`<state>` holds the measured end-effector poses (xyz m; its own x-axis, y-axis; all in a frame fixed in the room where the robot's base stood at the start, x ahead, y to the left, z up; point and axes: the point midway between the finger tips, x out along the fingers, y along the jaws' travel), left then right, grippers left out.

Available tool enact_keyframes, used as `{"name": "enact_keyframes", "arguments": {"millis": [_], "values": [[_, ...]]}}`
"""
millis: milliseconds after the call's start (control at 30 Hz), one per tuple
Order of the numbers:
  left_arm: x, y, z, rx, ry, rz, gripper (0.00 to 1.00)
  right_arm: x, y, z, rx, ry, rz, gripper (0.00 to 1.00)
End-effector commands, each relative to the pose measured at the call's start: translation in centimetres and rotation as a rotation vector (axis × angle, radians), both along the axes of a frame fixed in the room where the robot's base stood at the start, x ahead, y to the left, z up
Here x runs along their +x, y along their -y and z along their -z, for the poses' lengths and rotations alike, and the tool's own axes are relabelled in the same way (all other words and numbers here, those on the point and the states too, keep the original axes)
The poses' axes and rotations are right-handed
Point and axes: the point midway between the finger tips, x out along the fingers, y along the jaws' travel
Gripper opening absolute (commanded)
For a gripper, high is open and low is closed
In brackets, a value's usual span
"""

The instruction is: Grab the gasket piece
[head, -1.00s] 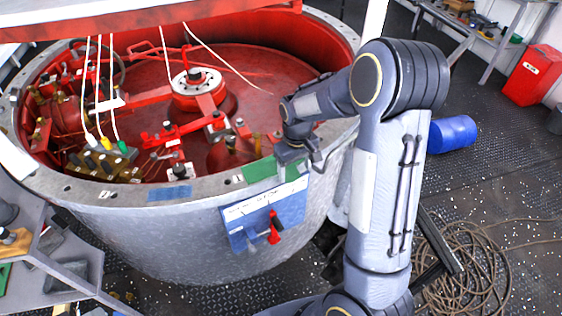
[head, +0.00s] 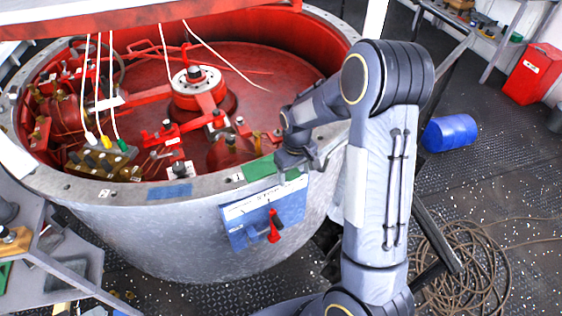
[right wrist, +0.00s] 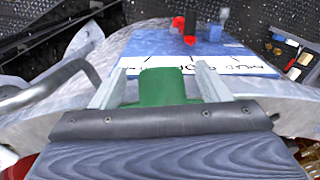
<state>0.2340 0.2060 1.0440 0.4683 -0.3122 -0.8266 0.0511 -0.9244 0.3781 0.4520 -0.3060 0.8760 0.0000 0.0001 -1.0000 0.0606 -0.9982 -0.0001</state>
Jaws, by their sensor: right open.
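A flat green piece (head: 262,168) lies on the tank's grey rim; I cannot tell for sure that it is the gasket piece. My right gripper (head: 298,173) is over the rim at the right end of this green piece. In the right wrist view the open fingers (right wrist: 160,84) stand on either side of a green piece (right wrist: 163,86), with a gap at the left. I cannot tell whether they touch it. My left gripper is not in view.
A blue board (head: 275,212) with a red handle (head: 274,227) hangs on the tank's (head: 150,240) outer wall below the rim. A blue patch (head: 170,193) lies farther left on the rim. Red machinery fills the tank. A blue drum (head: 450,134) and coiled rope (head: 465,265) are on the floor at right.

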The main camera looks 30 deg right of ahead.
Motion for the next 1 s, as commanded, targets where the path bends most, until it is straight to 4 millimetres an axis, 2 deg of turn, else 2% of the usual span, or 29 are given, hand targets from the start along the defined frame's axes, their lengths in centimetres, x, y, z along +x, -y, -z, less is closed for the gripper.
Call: {"name": "enact_keyframes", "arguments": {"millis": [233,600,833,1000], "values": [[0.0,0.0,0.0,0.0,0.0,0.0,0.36,0.0,0.0,0.0,0.0,0.0,0.0,0.68],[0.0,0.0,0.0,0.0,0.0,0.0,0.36,0.0,-0.01,0.0,0.0,0.0,0.0,0.2],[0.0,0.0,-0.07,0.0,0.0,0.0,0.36,0.01,-0.01,-0.09,0.0,0.0,0.0,0.2],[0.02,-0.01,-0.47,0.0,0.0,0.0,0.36,0.06,0.0,-0.87,0.0,0.003,-0.001,0.2]]}}
